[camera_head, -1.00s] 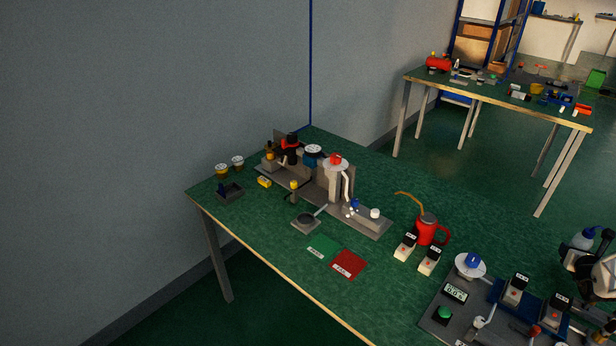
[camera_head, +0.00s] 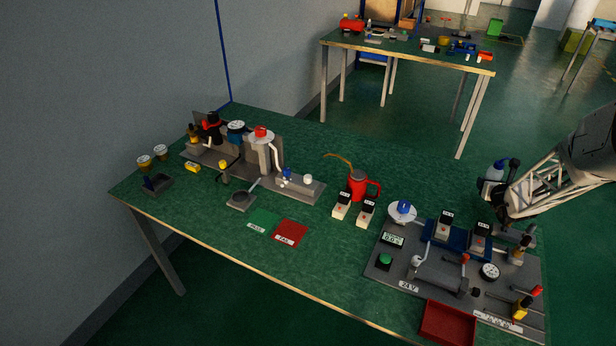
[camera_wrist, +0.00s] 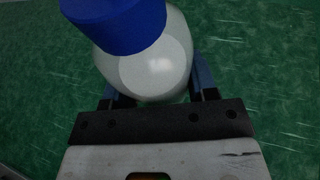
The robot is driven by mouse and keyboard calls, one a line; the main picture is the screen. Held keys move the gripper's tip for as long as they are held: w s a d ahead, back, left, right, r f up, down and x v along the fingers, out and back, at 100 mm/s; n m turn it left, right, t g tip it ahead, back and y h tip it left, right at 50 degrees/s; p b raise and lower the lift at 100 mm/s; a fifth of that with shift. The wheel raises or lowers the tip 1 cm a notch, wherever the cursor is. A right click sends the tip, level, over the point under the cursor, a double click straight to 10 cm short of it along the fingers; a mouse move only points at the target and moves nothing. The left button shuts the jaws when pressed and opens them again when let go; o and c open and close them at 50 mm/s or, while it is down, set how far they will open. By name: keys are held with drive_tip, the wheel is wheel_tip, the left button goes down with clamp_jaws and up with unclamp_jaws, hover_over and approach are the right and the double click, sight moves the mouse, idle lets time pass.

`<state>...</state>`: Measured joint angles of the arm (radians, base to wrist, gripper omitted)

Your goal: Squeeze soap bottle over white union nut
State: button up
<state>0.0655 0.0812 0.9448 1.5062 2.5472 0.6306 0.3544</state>
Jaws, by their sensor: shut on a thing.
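My gripper (camera_head: 497,190) is at the right in the head view, above the far right part of the green bench. It is shut on a pale, translucent soap bottle (camera_head: 494,173) with a blue cap. In the wrist view the bottle (camera_wrist: 150,75) sits between the two fingers, its blue cap (camera_wrist: 115,22) towards the upper left. A small white round piece (camera_head: 308,180), which looks like the white union nut, stands on the right end of a grey fixture plate (camera_head: 300,193). It is well to the left of my gripper, apart from it.
A red jug (camera_head: 358,186) and several black-and-white blocks stand between the bottle and the fixture. A grey panel (camera_head: 430,284) with gauges and levers lies below my gripper. A red tray (camera_head: 448,322) is at the front edge. Green (camera_head: 262,221) and red (camera_head: 290,233) mats lie flat.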

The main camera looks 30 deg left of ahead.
idle(0.5)
drive_tip(key=s+a+r+n+g+y, duration=0.15)
drive_tip(key=s+a+r, duration=0.3)
drive_tip(key=a, duration=0.85)
drive_tip(key=s+a+r+n+g+y, duration=0.1)
drive_tip(key=s+a+r+n+y, duration=0.3)
drive_tip(key=a, duration=0.8)
drive_tip(key=s+a+r+n+g+y, duration=0.15)
drive_tip(key=s+a+r, duration=0.35)
drive_tip(key=a, duration=0.8)
drive_tip(key=s+a+f+n+g+y, duration=0.1)
drive_tip(key=s+a+f+n+g, duration=0.1)
drive_tip(key=s+a+f, duration=0.3)
drive_tip(key=s+a+f+n+g+y, duration=0.1)
drive_tip(key=s+a+f+n+g, duration=0.2)
drive_tip(key=s+a, duration=0.9)
wheel_tip(320, 180, down, 3)
drive_tip(key=shift+s+r+g, duration=0.2)
drive_tip(key=shift+s+g, duration=0.2)
drive_tip(key=shift+s, duration=0.55)
drive_tip(key=shift+s+f, duration=0.1)
drive_tip(key=shift+f, duration=0.05)
drive_tip(key=shift+s+f+m+g, duration=0.8)
drive_tip(key=shift+s+f+m, duration=0.15)
drive_tip(key=shift+f, duration=0.2)
drive_tip(key=shift+s+f+m+g, duration=0.25)
drive_tip(key=shift+s+f+g, duration=0.05)
drive_tip(key=shift+f, duration=0.35)
